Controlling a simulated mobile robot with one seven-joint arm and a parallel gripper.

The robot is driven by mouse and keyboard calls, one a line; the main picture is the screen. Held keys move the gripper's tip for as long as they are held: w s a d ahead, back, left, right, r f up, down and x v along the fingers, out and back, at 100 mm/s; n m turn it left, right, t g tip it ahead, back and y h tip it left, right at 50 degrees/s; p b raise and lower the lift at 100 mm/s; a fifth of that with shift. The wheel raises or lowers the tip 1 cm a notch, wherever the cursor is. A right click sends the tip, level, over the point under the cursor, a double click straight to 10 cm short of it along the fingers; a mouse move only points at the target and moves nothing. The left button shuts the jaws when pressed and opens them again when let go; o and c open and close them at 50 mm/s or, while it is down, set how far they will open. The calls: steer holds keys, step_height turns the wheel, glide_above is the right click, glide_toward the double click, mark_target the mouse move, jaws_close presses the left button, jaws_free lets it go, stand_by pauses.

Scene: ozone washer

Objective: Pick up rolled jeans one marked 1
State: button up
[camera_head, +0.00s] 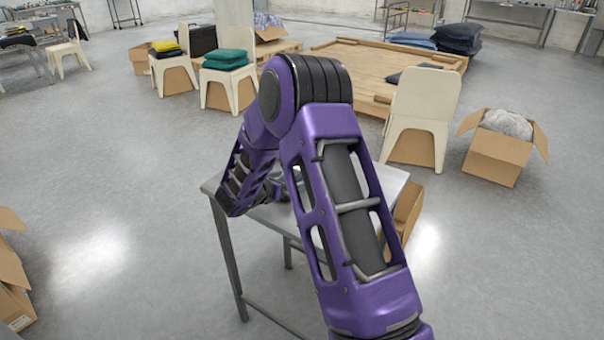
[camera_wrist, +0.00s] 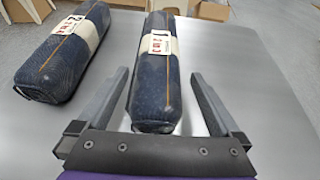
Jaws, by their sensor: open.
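In the wrist view, the rolled jeans one (camera_wrist: 154,98) is a dark blue denim roll with a pale band and a tag that appears to read 1. It lies lengthwise on the grey metal table (camera_wrist: 265,120). My gripper (camera_wrist: 159,76) is open, with one finger on each side of the roll's near part and visible gaps between. A second dark denim roll (camera_wrist: 50,75), tagged 2, lies to the left, outside the left finger. In the head view my arm hides the rolls and most of the gripper.
The table (camera_head: 262,213) shows around my arm in the head view. A cardboard box (camera_head: 408,205) stands by its right side. White chairs (camera_head: 425,100) and an open box (camera_head: 500,150) stand beyond. The tabletop right of the roll is clear.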

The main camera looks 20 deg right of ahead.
steer(key=x, duration=0.3)
steer(key=shift+w+d+f, duration=0.15)
steer(key=shift+w+f, duration=0.05)
steer(key=shift+w, duration=0.1)
steer(key=shift+r, duration=0.1)
jaws_close()
